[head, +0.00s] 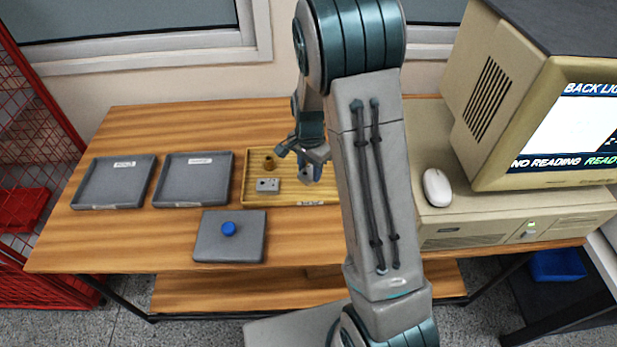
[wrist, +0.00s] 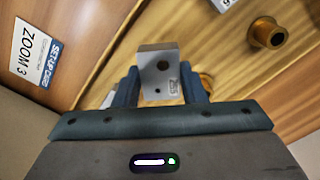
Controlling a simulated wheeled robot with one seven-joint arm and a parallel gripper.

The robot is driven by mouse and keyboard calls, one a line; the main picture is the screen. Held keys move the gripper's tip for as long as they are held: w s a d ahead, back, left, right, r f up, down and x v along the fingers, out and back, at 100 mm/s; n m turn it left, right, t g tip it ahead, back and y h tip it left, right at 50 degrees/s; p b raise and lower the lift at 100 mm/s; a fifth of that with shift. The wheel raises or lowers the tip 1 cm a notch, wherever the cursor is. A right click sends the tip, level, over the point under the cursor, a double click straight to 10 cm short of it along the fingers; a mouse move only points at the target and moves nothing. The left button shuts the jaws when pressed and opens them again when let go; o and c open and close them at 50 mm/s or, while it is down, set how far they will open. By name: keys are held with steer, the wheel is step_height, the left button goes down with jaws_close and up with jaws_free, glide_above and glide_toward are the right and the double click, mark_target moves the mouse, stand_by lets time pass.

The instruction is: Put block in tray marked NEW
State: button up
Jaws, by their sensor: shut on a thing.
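My gripper (head: 311,184) is over the right part of the wooden tray (head: 246,190). In the wrist view its two blue fingers (wrist: 160,88) are shut on a grey metal block (wrist: 152,60) with a large hole and a small hole. In the head view the held block is largely hidden by the gripper and arm. I cannot tell how high it is above the tray floor. Two grey trays stand at left, a far-left one (head: 77,190) and a middle one (head: 160,192). Both carry white labels too small to read, so I cannot tell which says NEW.
Another grey block with holes (head: 268,185) and a brass bushing (head: 269,163) lie in the wooden tray. A grey plate with a blue knob (head: 228,229) is in front. A computer (head: 530,110) and a mouse (head: 437,188) are at right. A card reading ZOOM 3 (wrist: 37,50) shows in the wrist view.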

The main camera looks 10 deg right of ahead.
mark_target(309, 172)
steer(key=shift+a+f, duration=0.1)
steer(key=shift+f, duration=2)
steer(key=shift+f, duration=0.25)
steer(key=o, duration=1)
steer(key=shift+r, duration=0.1)
steer(key=shift+o, duration=0.2)
steer(key=shift+r, duration=0.1)
